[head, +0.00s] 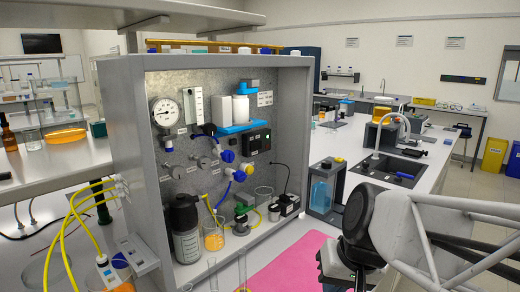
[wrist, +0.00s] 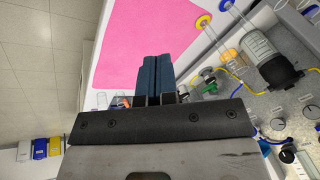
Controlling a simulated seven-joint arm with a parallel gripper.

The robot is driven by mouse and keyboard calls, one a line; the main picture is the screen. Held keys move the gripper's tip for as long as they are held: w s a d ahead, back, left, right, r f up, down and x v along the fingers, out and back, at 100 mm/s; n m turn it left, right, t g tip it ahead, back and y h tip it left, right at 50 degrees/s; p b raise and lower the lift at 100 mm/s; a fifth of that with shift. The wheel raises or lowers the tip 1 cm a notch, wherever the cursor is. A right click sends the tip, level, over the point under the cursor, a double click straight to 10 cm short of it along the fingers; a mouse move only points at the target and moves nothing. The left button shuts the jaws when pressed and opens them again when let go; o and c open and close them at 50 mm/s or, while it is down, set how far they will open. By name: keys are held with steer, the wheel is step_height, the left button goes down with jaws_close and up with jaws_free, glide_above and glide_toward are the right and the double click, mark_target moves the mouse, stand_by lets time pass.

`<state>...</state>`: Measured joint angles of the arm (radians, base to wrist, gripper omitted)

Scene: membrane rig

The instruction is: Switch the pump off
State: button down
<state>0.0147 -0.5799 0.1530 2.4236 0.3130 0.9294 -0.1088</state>
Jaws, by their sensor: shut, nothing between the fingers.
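A small grey and black box unit (head: 285,206), which looks like the pump, sits on the floor of the grey rig cabinet (head: 128,150), low on the right. A black cable rises from it along the back panel. A black controller with a small green light (head: 256,141) is on the panel; I cannot tell the pump's switch position. My gripper (wrist: 157,58) is shut and empty, its dark blue fingers together over the pink mat in the wrist view. In the head view my dark hand is in front of the cabinet, right of the mat; the fingertips are not clear.
The pink mat (head: 285,262) lies before the cabinet. A dark bottle (head: 187,230), a beaker of orange liquid (head: 214,240) and a green-topped fitting (head: 241,212) stand inside. Blue valves (head: 228,156) and a gauge (head: 165,113) project from the panel. A blue-liquid container (head: 322,192) stands to the right.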

mark_target(260, 146)
steer(key=w+a+r+m+t+y, duration=0.1)
steer(key=w+a+r+y, duration=0.15)
steer(key=w, duration=0.55)
steer(key=w+a+r+m+t+y, duration=0.1)
steer(key=w+a+r+t+y, duration=0.15)
steer(key=w, duration=0.45)
steer(key=w+a+r+m+t+y, duration=0.1)
steer(key=w+a+r+m+y, duration=0.15)
steer(key=w, duration=0.55)
steer(key=w+d+m+t, duration=0.2)
steer(key=w+m+t, duration=0.1)
steer(key=w, duration=0.6)
steer(key=w+d+m+t, duration=0.3)
steer(key=w+t, duration=0.1)
steer(key=w, duration=0.6)
steer(key=shift+w+r+t, duration=0.15)
steer(key=shift+r+t, duration=0.1)
steer(key=shift+t, duration=0.1)
steer(key=shift+w+a, duration=0.1)
steer(key=shift+w, duration=0.05)
steer(key=shift+x, duration=6.85)
steer(key=shift+f, duration=0.1)
steer(key=shift+w, duration=0.1)
